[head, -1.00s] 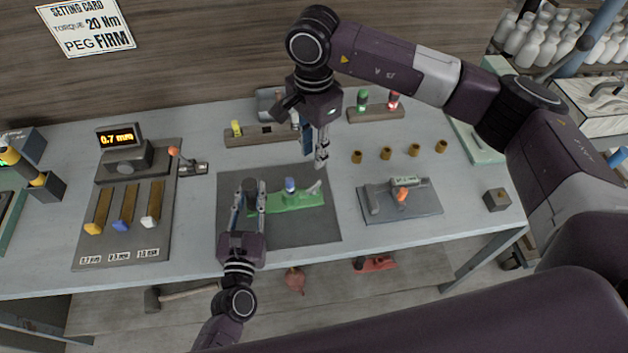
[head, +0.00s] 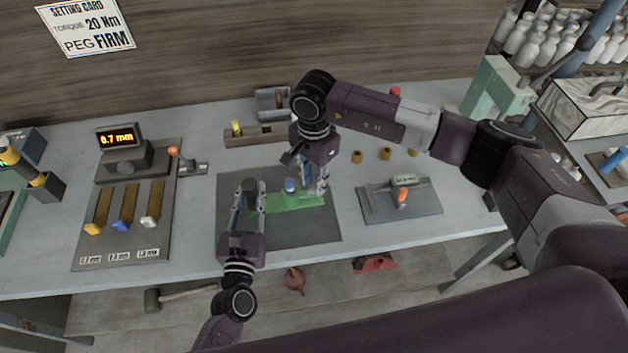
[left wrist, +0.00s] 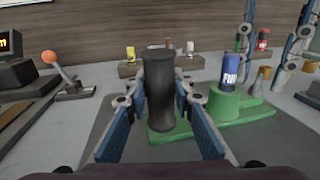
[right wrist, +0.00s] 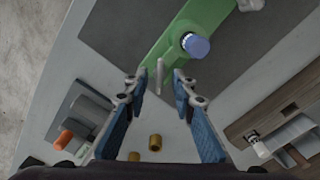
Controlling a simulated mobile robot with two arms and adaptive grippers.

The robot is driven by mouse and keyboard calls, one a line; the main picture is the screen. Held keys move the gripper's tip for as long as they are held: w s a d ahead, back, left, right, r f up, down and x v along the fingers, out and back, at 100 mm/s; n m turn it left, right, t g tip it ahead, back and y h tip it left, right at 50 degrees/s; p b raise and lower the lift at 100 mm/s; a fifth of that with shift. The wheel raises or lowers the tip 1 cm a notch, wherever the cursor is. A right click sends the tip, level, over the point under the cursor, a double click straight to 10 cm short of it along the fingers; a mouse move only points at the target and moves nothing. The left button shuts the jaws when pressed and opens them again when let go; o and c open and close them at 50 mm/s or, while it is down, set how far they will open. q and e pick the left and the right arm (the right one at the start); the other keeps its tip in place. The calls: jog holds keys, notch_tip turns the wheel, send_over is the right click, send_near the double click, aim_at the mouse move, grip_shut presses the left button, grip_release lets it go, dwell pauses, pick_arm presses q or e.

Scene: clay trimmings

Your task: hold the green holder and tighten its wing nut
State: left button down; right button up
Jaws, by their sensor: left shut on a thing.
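The green holder (head: 298,204) lies on a dark mat, with a dark upright handle (left wrist: 160,90) at its left end and a blue-capped part (head: 290,186) near its middle. My left gripper (head: 249,196) is shut on the dark handle, one finger on each side. My right gripper (head: 317,190) is over the holder's right end, fingers pointing down. In the right wrist view its fingers (right wrist: 160,82) are open, with the pale wing nut (right wrist: 160,72) between the fingertips, apparently untouched. In the head view the right gripper mostly hides the nut.
A grey plate with an orange-topped part (head: 402,196) lies to the right of the mat (head: 310,235). Brass bushes (head: 385,154) stand behind it. A gauge board with coloured pegs (head: 122,222) is to the left. A wooden rack (head: 262,135) stands behind the mat.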

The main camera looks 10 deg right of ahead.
jog(key=shift+f, duration=0.3)
grip_shut()
